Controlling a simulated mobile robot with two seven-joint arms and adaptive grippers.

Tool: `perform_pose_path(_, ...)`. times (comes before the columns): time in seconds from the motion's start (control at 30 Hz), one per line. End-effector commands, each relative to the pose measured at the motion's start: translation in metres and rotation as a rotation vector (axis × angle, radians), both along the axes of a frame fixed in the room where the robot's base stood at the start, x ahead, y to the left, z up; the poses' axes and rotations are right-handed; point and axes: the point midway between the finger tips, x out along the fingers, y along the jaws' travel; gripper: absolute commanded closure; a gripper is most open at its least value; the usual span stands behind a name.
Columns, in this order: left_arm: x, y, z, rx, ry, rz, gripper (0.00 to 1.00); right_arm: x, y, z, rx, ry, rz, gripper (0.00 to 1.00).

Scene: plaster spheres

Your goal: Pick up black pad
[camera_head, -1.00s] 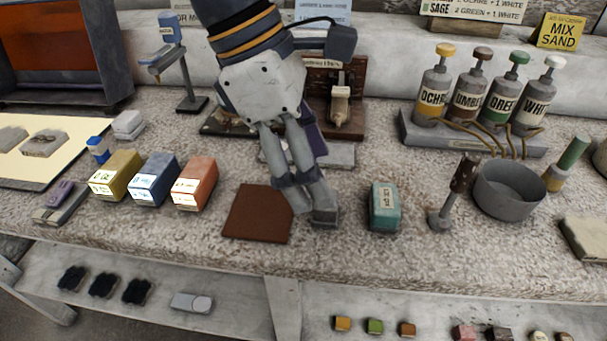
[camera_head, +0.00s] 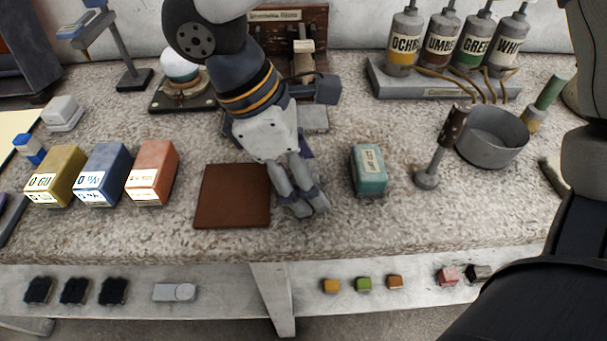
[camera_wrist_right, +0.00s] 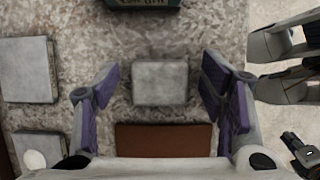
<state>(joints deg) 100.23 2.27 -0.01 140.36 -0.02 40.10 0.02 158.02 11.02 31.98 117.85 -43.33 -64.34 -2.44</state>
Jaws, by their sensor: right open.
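Three small black pads lie in a row on the lower shelf at the left in the head view: the left one (camera_head: 39,290), the middle one (camera_head: 75,291) and the right one (camera_head: 114,291). My right gripper (camera_head: 304,207) is over the worktop, right of a brown mat (camera_head: 232,196) and well away from the pads. In the right wrist view its fingers (camera_wrist_right: 166,88) are spread apart, with a pale grey block (camera_wrist_right: 160,83) below and between them. The pads cannot be made out there. I cannot identify my left gripper in either view.
A teal box (camera_head: 369,171) stands right of my gripper. Yellow, blue and orange boxes (camera_head: 152,173) stand to the left. The lower shelf also holds a grey item (camera_head: 175,292) and small coloured blocks (camera_head: 363,284). The worktop's front edge overhangs near the pads.

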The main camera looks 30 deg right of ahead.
Motion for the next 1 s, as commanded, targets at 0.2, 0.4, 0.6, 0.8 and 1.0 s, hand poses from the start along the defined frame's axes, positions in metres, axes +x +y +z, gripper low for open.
perform_pose_path(0.2,0.001,0.0,0.001,0.0,-0.003,0.0,1.0,0.0,0.0,0.002,-0.001,-0.003,-0.001,0.49)
perform_pose_path(0.4,0.001,0.0,0.001,0.0,-0.003,0.0,1.0,0.0,0.0,0.002,-0.001,-0.003,-0.001,0.8)
perform_pose_path(0.6,0.001,0.0,0.001,0.0,-0.003,0.0,1.0,0.0,0.0,0.002,-0.001,-0.002,-0.001,0.8)
perform_pose_path(0.8,0.005,0.0,0.004,0.0,-0.016,0.0,1.0,0.001,0.0,0.016,-0.001,-0.01,-0.003,0.8)
perform_pose_path(1.0,0.016,0.0,0.016,0.0,-0.058,0.0,1.0,-0.008,0.015,0.059,-0.002,-0.017,0.001,0.8)
